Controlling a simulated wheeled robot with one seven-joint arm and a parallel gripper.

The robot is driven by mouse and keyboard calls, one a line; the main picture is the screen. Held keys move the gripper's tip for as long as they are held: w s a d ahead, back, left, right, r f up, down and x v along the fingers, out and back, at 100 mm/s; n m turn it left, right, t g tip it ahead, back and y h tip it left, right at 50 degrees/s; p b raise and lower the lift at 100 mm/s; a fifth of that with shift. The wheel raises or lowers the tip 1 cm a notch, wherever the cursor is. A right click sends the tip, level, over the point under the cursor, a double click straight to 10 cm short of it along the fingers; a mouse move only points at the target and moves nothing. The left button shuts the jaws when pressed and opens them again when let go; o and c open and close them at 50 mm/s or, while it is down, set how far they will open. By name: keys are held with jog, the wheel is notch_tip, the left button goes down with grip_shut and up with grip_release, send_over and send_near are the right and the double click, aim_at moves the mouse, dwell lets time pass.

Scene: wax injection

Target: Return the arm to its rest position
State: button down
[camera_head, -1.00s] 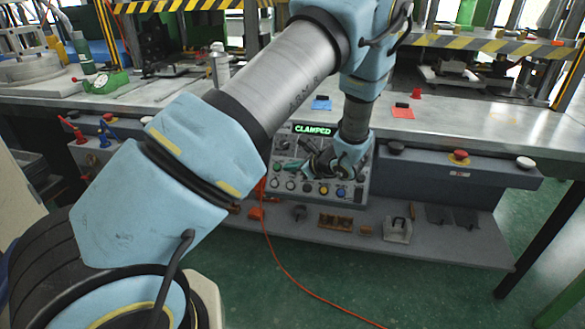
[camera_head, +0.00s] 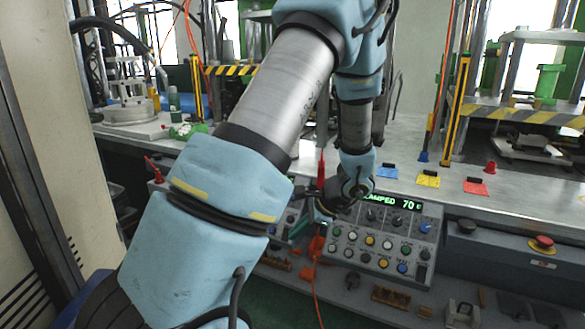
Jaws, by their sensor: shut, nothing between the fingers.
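My blue and grey arm (camera_head: 285,85) reaches from the lower left up across the middle of the view, and its forearm drops to the wrist. My gripper (camera_head: 318,212) is dark and small, in front of the left part of the control panel (camera_head: 385,240). It is shut with nothing seen in it, though the fingertips are hard to make out. The panel's lit green display reads "CLAMPED 70", its first letter hidden behind my wrist. Whether the gripper touches the panel cannot be told.
The metal workbench (camera_head: 445,186) carries blue, yellow and red tags. A red emergency button (camera_head: 542,242) sits at right. Yellow-black striped guards (camera_head: 530,114) front the machines. A pale cabinet (camera_head: 55,130) stands close at left. An orange cable hangs near my gripper.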

jog(key=s+a+r+n+g+h, duration=0.2)
jog(key=s+a+r+n+h, duration=0.4)
jog(key=s+a+r+n, duration=0.4)
jog(key=s+n+p, duration=0.1)
jog(key=s+n, duration=0.1)
jog(key=n, duration=0.4)
jog(key=shift+s+h, duration=0.2)
jog(key=shift+h, duration=0.1)
